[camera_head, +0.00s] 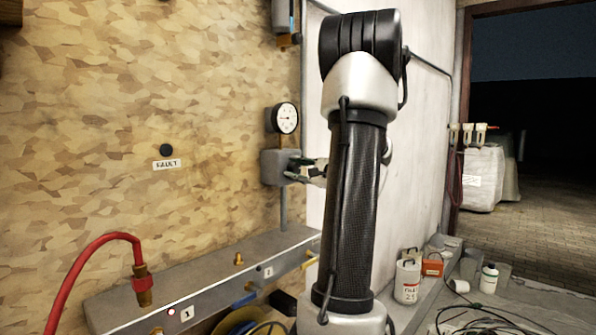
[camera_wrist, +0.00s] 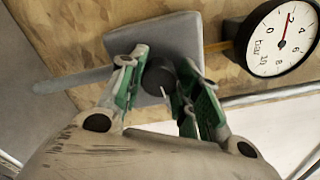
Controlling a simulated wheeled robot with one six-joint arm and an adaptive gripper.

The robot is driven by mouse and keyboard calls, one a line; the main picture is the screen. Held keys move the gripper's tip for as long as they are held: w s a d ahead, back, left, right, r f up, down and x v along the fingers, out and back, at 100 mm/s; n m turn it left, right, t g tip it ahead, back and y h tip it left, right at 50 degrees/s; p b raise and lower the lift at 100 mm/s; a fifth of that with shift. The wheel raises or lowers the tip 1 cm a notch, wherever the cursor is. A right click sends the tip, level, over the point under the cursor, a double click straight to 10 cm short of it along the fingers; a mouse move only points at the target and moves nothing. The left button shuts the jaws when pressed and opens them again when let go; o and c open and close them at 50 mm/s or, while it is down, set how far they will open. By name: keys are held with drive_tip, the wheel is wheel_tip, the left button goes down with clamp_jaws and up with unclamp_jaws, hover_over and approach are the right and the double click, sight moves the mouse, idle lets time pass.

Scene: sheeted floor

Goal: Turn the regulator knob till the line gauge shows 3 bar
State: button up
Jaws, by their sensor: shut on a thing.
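The regulator is a grey block (camera_head: 277,167) on the board, and its square face (camera_wrist: 185,35) fills the upper middle of the wrist view. Its dark round knob (camera_wrist: 160,75) carries a pale pointer line. My gripper (camera_wrist: 155,88) is shut on the knob, with one green-padded finger on each side. In the head view my gripper (camera_head: 305,171) reaches the block from the right, partly hidden by my arm. The line gauge (camera_head: 287,118) sits above the block. In the wrist view the gauge (camera_wrist: 270,60) appears turned, its red needle at about 2 bar.
A grey manifold rail (camera_head: 215,270) with brass fittings and a red hose (camera_head: 85,260) runs below. A pipe (camera_head: 283,210) drops from the regulator to the rail. Bottles and a white canister (camera_head: 408,280) stand at right, near loose cables (camera_head: 490,315).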

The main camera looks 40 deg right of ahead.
drive_tip(key=m, duration=0.4)
drive_tip(key=shift+d+m, duration=0.1)
drive_tip(key=shift+m, duration=2.1)
drive_tip(key=o, duration=1)
drive_tip(key=shift+s, duration=0.15)
drive_tip(key=s, duration=1.1)
drive_tip(key=shift+s+d, duration=0.35)
drive_tip(key=shift+d, duration=0.1)
